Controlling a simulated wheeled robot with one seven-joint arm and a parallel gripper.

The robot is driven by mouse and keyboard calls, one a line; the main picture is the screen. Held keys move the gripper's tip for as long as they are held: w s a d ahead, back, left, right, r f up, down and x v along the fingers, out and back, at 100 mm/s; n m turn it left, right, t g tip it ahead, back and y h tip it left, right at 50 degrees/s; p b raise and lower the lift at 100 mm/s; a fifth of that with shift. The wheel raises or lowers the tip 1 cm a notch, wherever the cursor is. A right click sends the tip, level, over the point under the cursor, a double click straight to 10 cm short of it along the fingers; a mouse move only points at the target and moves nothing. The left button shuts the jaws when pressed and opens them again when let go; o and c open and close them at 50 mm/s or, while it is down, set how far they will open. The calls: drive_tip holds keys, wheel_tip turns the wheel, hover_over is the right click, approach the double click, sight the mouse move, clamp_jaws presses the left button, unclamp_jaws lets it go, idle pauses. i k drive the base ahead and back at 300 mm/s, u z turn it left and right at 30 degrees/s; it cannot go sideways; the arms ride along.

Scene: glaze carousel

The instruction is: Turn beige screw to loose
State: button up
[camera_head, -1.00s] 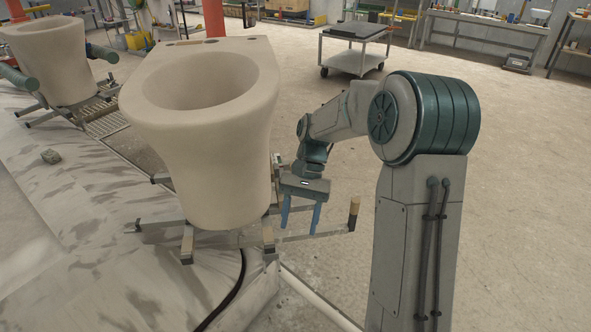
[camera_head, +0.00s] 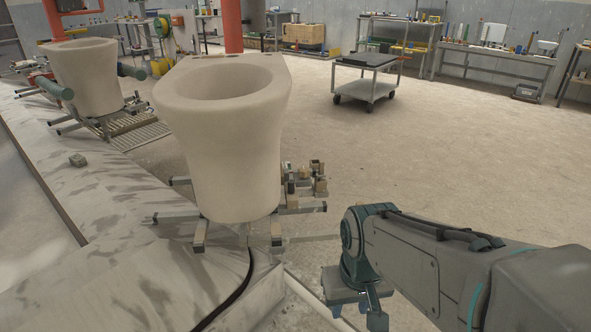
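My gripper (camera_head: 355,314) is at the lower middle-right, pointing down, with its two blue fingers apart. Nothing shows between them. It is right of and nearer than the metal support frame (camera_head: 304,238) under the big beige toilet-shaped ceramic piece (camera_head: 222,150). Small beige parts, such as a beige block (camera_head: 276,230), sit on the support frame. I cannot tell which of these, if any, is the beige screw. My forearm covers the right end of the frame's bar.
A cluster of small fittings (camera_head: 305,180) sits right of the ceramic piece. A second ceramic piece (camera_head: 88,75) stands at the back left. A grey cart (camera_head: 365,88) and workbenches are behind. The floor at right is open.

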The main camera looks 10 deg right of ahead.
sight(304, 172)
drive_tip(key=z, duration=1)
drive_tip(key=i, duration=1.75)
drive_tip(key=u, duration=0.8)
